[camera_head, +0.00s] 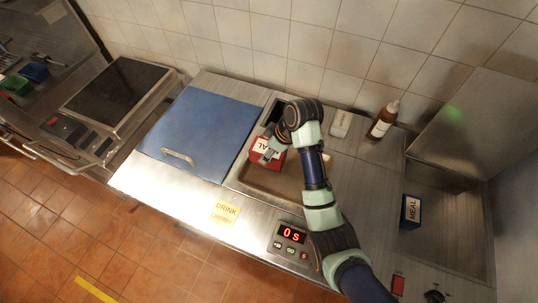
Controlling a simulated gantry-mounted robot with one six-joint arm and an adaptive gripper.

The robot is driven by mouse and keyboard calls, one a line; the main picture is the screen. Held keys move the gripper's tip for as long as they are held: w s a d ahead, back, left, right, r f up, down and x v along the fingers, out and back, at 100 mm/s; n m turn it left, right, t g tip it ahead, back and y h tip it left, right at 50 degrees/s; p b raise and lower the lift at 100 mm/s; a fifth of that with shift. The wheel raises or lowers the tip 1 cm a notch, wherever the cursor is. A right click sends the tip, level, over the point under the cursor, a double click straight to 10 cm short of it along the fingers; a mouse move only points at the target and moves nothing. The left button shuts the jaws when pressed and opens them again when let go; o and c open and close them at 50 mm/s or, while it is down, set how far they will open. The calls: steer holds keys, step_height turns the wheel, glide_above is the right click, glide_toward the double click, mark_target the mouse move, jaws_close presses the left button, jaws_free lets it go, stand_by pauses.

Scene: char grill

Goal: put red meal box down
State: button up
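The red meal box (278,163) has a white label that reads upside down from here. It is in or just above the left part of the recessed metal tray (287,187) in the counter. My gripper (268,154) is right at the box, and its pale fingers overlap the box's top and label. The fingers and wrist hide part of the box. I cannot tell whether the fingers are closed on it or whether its underside touches the tray floor.
A blue lid with a handle (203,130) lies left of the tray. A blue meal box (410,211) stands at right. A brown bottle (383,120) and a pale block (340,124) stand by the wall.

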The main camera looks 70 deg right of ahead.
steer(key=shift+f, duration=1.7)
steer(key=shift+f, duration=0.1)
steer(key=o, duration=1.4)
steer(key=p+v, duration=0.1)
steer(key=v, duration=0.4)
steer(key=p+v, duration=0.2)
steer(key=v, duration=0.4)
steer(key=shift+w, duration=0.2)
steer(key=shift+p+v, duration=0.8)
steer(key=shift+p, duration=0.05)
steer(key=shift+s+f, duration=0.1)
